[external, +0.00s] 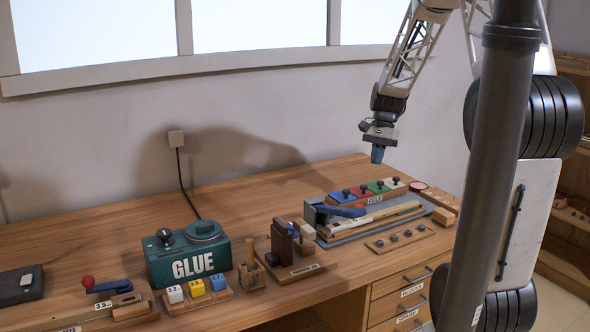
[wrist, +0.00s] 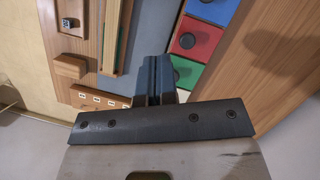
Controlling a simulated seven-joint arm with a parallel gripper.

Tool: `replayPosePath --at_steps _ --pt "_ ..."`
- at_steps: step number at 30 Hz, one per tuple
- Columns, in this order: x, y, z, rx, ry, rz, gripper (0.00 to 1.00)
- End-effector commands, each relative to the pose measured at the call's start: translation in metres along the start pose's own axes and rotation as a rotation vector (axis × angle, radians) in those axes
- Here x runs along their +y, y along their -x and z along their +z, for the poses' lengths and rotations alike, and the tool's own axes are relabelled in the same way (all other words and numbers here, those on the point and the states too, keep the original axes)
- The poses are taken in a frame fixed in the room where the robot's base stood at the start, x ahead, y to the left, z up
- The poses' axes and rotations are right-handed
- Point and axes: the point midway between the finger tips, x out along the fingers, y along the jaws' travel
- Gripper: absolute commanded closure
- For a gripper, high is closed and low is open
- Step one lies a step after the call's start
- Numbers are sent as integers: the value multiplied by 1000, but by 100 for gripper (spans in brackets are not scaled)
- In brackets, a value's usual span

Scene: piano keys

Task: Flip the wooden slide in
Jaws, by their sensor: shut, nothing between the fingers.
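My gripper (external: 377,154) hangs above the back right of the bench, pointing down, apart from everything below it. In the wrist view its dark blue fingers (wrist: 155,78) are together and empty. In the wrist view a long wooden strip (wrist: 113,38), which looks like the slide, lies left of the fingers. I cannot tell how the slide is seated.
A row of coloured felt blocks (external: 363,192) with black knobs stands behind the fixture. A wooden plate with black knobs (external: 400,238) lies in front. A glue box (external: 188,254), small numbered blocks (external: 197,288) and a wooden tool stand (external: 281,242) stand left. The back left bench is clear.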

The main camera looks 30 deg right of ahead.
Motion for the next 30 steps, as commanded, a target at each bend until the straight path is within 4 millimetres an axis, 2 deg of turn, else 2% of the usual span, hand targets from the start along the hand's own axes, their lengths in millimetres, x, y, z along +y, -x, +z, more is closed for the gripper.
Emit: replayPosePath --at_steps 8,14,30 --pt "0 -6 0 -1 0 1 100" --pt "0 -22 1 -1 0 1 100" --pt "0 -102 1 -2 0 1 100"
